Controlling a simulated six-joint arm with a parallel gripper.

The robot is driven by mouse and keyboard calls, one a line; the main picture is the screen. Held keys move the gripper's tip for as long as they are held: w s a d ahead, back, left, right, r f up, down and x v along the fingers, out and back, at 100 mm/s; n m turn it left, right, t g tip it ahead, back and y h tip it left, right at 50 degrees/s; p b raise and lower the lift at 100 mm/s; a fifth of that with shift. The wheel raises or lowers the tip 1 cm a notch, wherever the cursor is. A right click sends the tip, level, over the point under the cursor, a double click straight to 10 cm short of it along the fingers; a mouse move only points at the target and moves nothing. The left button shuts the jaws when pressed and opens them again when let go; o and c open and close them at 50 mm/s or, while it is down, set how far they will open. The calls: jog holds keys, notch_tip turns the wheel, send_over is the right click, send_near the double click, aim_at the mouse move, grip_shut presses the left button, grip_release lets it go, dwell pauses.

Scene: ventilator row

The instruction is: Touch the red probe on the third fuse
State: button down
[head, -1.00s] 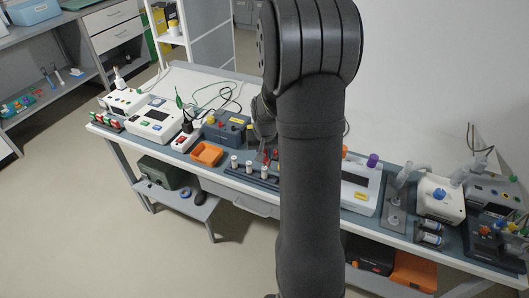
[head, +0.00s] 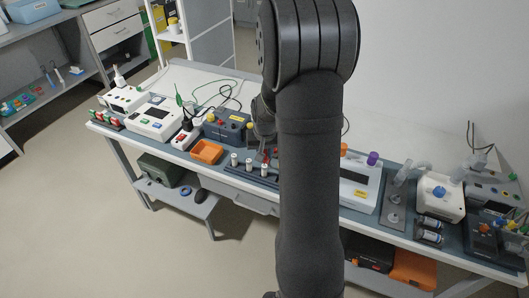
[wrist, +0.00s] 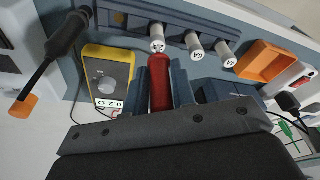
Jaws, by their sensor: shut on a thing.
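My gripper (wrist: 160,90) is shut on the red probe (wrist: 161,82) in the wrist view, with a grey finger on each side of it. The probe points up the picture at a white fuse (wrist: 157,32), the third counted from the orange tray. Its front end is close to or against that fuse's labelled end; contact cannot be told. Two more fuses, the middle one (wrist: 195,46) and the one nearest the tray (wrist: 227,52), stand to the right. In the head view the fuses (head: 249,165) stand in a row, and my arm hides most of my gripper.
A yellow meter (wrist: 107,75) with a dial lies left of the probe. An orange tray (wrist: 264,62) and a red-switched white box (wrist: 300,82) are at the right. Cables lie behind.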

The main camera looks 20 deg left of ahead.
jog(key=shift+r, duration=3.5)
